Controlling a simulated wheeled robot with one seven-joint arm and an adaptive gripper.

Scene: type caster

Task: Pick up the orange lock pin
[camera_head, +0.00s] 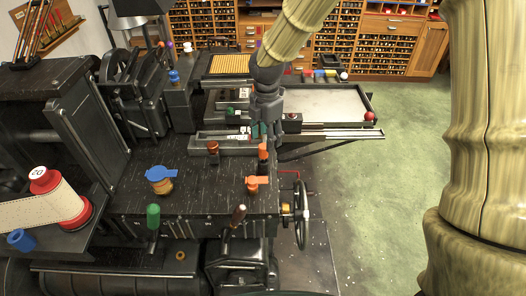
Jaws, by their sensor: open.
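My gripper (262,132) comes down from above at the middle of the machine, with its fingers pointing downward. Its jaws are open. Just below the fingertips stands a small upright orange pin (264,152) with a dark lower part, near the right edge of the black machine top. It looks very close to the fingertips, but I cannot tell whether they touch it. A second orange piece (258,182), with a flat tab pointing right, sits nearer on the same top. I cannot tell for certain which orange piece is the lock pin.
The black machine top (200,195) carries a brown-orange knob (213,147) and a blue-lidded jar (160,178). A green handle (153,217) and brown handle (238,215) stand at its front edge. A handwheel (301,215) is at the right. Green floor (380,190) lies open beyond.

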